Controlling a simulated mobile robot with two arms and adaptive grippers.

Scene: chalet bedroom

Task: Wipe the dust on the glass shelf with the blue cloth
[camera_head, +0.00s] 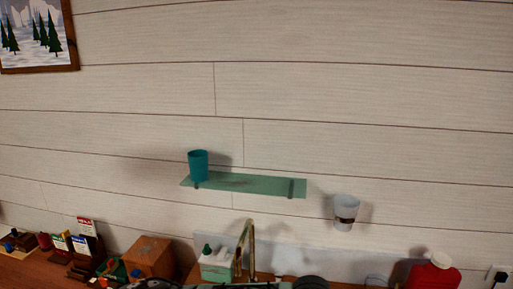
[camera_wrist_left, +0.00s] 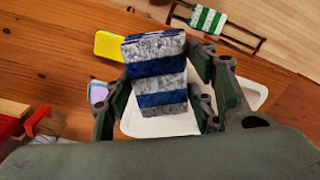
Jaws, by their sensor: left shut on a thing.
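The glass shelf (camera_head: 262,185) is a green translucent plate on the wall in the head view. A faint dark smear, perhaps dust, shows on its top. A teal cup (camera_head: 198,166) stands at its left end. In the left wrist view my left gripper (camera_wrist_left: 160,88) is shut on a folded cloth with blue and mottled grey-white stripes, the blue cloth (camera_wrist_left: 157,67). The cloth is between the fingers, above a white tray or basin (camera_wrist_left: 150,126). My right gripper is in neither view.
A white cup (camera_head: 346,213) is on the wall right of the shelf. Below are a brass faucet (camera_head: 245,245), a soap bottle (camera_head: 215,264), a wooden box (camera_head: 150,257) and a red jug (camera_head: 434,274). The wrist view shows a yellow sponge (camera_wrist_left: 108,45) and a green-striped cloth (camera_wrist_left: 207,19).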

